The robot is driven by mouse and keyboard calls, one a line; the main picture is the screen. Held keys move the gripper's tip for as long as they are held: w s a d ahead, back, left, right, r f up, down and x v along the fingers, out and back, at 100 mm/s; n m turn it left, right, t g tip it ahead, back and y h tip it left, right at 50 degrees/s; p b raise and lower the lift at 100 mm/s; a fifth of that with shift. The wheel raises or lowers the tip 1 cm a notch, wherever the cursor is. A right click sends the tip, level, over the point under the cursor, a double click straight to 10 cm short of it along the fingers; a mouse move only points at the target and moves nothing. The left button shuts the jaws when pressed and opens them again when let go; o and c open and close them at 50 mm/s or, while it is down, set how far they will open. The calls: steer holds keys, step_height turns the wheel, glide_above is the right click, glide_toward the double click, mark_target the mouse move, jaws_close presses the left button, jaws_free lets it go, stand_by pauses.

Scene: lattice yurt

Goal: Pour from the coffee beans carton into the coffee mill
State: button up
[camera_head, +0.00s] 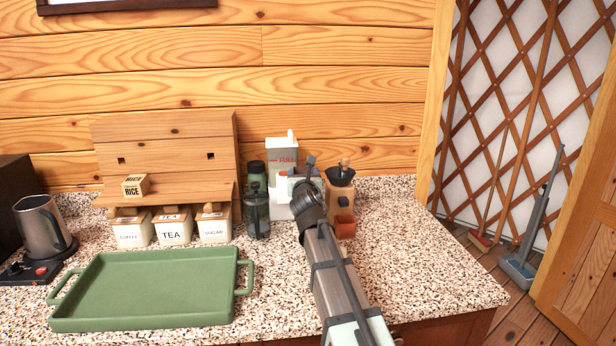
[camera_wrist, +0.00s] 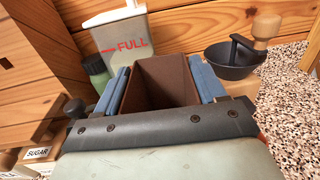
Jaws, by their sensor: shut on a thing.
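My gripper (camera_wrist: 162,84) is shut on the coffee beans carton (camera_wrist: 158,92), a brown-walled open-topped box between its blue finger pads in the wrist view. The carton looks roughly upright; its contents cannot be made out. In the head view my gripper (camera_head: 302,182) largely hides it. The coffee mill (camera_head: 341,192) stands just right of my gripper, with a dark bowl on a wooden body. In the wrist view the mill's dark bowl (camera_wrist: 232,66) and wooden-knobbed crank are beyond the right finger, apart from the carton.
A white container marked FULL (camera_head: 281,152) stands behind my gripper. A dark press pot (camera_head: 256,218) and green jar (camera_head: 257,178) are to its left. COFFEE, TEA and SUGAR boxes (camera_head: 174,228) sit under a wooden shelf. A green tray (camera_head: 150,285) lies front left. Counter right of the mill is clear.

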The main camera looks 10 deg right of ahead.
steer(key=w+d+r+m+g+h, duration=0.1)
steer(key=w+d+r+m+h, duration=0.1)
steer(key=w+r+h, duration=0.3)
steer(key=w+d+r+m, duration=0.1)
steer(key=w+d+r, duration=0.15)
steer(key=r, duration=0.55)
steer(key=w+d+r+m+g+h, duration=0.2)
steer(key=w+d+m+g+h, duration=0.3)
steer(key=d+m+h, duration=0.1)
steer(key=shift+d+r+h, duration=0.25)
steer(key=shift+d+h, duration=0.15)
steer(key=shift+h, duration=0.2)
steer(key=shift+w+g, duration=0.1)
steer(key=shift+g, duration=0.2)
step_height(320, 180, down, 7)
steer(key=s+d+m+y, duration=0.1)
steer(key=d+m+y, duration=0.2)
steer(key=m+y, duration=0.7)
steer(key=shift+r+m+y, duration=0.15)
steer(key=shift+m+y, duration=0.25)
steer(key=shift+m, duration=1.1)
